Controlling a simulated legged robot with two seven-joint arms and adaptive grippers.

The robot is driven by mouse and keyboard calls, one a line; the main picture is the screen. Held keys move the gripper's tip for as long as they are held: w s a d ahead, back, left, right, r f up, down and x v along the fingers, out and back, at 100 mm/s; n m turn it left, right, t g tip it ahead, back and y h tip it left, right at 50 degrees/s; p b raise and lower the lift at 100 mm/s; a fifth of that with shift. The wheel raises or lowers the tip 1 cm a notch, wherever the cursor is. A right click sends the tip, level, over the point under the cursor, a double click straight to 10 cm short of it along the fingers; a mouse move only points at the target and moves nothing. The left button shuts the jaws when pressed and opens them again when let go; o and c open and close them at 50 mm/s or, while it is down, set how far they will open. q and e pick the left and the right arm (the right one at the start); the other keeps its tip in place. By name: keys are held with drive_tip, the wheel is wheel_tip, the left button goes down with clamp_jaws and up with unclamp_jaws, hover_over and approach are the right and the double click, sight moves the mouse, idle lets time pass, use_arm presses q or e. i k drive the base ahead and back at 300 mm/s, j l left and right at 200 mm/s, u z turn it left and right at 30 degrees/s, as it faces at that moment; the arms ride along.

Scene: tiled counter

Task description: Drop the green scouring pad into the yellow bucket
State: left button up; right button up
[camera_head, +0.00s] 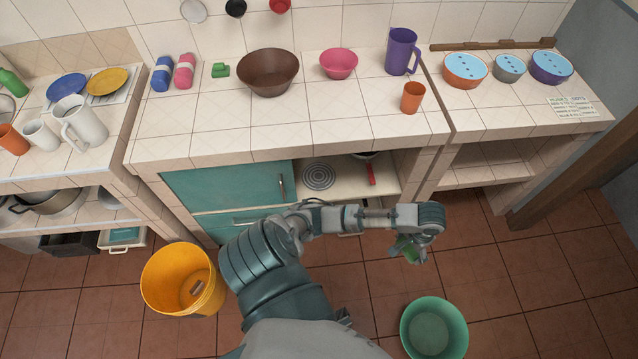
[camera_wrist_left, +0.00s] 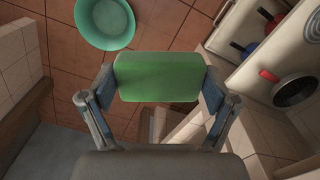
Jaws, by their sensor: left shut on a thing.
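My left gripper (camera_head: 412,252) is shut on the green scouring pad (camera_wrist_left: 158,77), which sits between its two fingers in the left wrist view. In the head view the pad (camera_head: 409,254) is small and partly hidden by the gripper, held in front of the counter. The yellow bucket (camera_head: 160,278) stands on the floor at the left, with a small item inside that I cannot make out. The gripper is well to the right of the bucket. My right gripper is not in view.
A green basin (camera_head: 461,335) stands on the floor just below and right of my left gripper. The tiled counter (camera_head: 330,120) holds a brown bowl (camera_head: 268,75), a pink bowl (camera_head: 339,65), a purple pitcher (camera_head: 400,55) and an orange cup (camera_head: 412,98). Floor between bucket and basin is partly hidden by my arm.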

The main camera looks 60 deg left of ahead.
sight(193, 280)
drive_tip(key=k+j+u, duration=0.1)
drive_tip(key=k+u, duration=0.2)
drive_tip(key=k, duration=0.2)
drive_tip(key=k+j+u, duration=0.3)
drive_tip(key=k, duration=0.25)
drive_tip(key=l, duration=0.1)
